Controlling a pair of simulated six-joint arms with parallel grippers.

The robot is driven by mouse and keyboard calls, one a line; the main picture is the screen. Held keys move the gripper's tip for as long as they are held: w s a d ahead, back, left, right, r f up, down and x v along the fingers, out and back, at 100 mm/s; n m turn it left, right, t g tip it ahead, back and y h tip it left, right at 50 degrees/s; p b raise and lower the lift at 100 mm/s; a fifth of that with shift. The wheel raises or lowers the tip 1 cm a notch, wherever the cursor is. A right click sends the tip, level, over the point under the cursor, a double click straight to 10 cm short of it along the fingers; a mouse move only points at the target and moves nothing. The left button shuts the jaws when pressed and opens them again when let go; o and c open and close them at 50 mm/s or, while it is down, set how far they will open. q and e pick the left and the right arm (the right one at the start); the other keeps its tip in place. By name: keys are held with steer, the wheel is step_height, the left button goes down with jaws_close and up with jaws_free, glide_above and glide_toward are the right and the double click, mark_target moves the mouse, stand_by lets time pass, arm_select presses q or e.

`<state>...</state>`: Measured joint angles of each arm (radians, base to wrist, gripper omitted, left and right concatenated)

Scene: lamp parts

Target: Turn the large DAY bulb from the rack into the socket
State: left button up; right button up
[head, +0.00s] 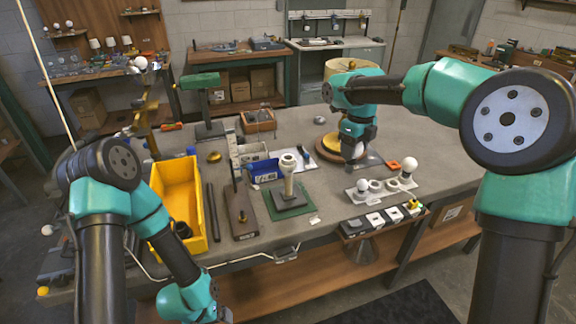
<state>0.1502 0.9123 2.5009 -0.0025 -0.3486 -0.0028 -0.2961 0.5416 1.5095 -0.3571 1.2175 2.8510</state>
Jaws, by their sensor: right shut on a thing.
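The bulb rack (382,193) is a pale strip at the table's front right. It carries a small white bulb (362,184) at its left, empty rings in the middle and a larger white bulb (410,164) at its right end. The white socket (289,161) tops a pale upright post on a green base (290,204). My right gripper (353,150) points down behind the rack, right of the socket, shut on a white, rounded, bulb-like thing that it mostly hides. No label is readable. My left gripper (222,315) is low at the front, partly cut off by the frame edge.
A yellow bin (181,190) stands at the left. A blue bin (265,171) and a wooden board with an upright rod (241,210) are left of the socket. A green hammer-like stand (205,105) rises behind.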

steer(key=w+a, duration=0.5)
steer(key=a, duration=0.6)
steer(key=shift+a, duration=0.15)
stand_by(6.8)
